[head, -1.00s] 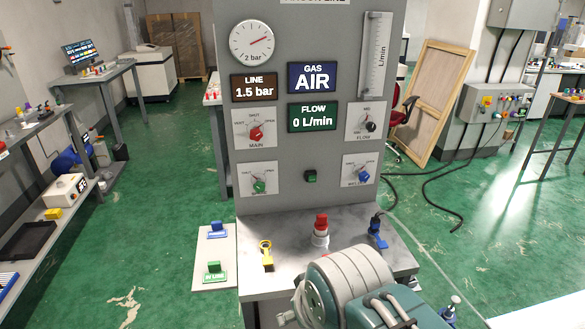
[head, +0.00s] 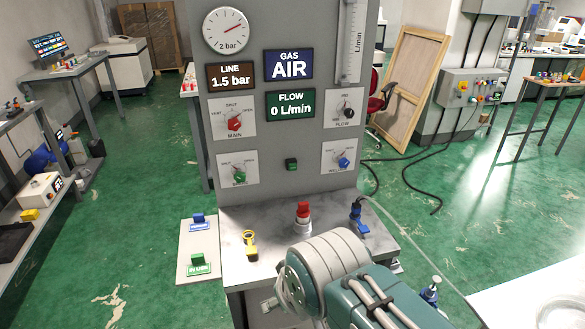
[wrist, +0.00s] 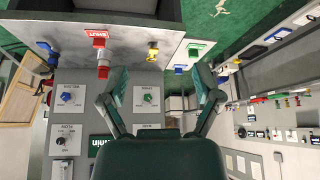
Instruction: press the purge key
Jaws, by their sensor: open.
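A small dark green push key (head: 292,164) sits on the grey gas panel (head: 290,192), between two lower knobs; its label cannot be read. To its left is a green knob (head: 239,176), also in the wrist view (wrist: 148,98). To its right is a blue knob (head: 343,162). My gripper (wrist: 162,82) is open and empty in the wrist view, its fingers spread toward the panel, which appears upside down. The left finger seems to cover the key there. In the head view my arm hides the gripper.
Below the panel, a grey shelf (head: 275,258) bears a red-topped fitting (head: 303,214), a yellow fitting (head: 250,243) and a blue fitting (head: 358,220) with a hose. A side plate (head: 184,262) carries blue and green tags. Open green floor lies on both sides.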

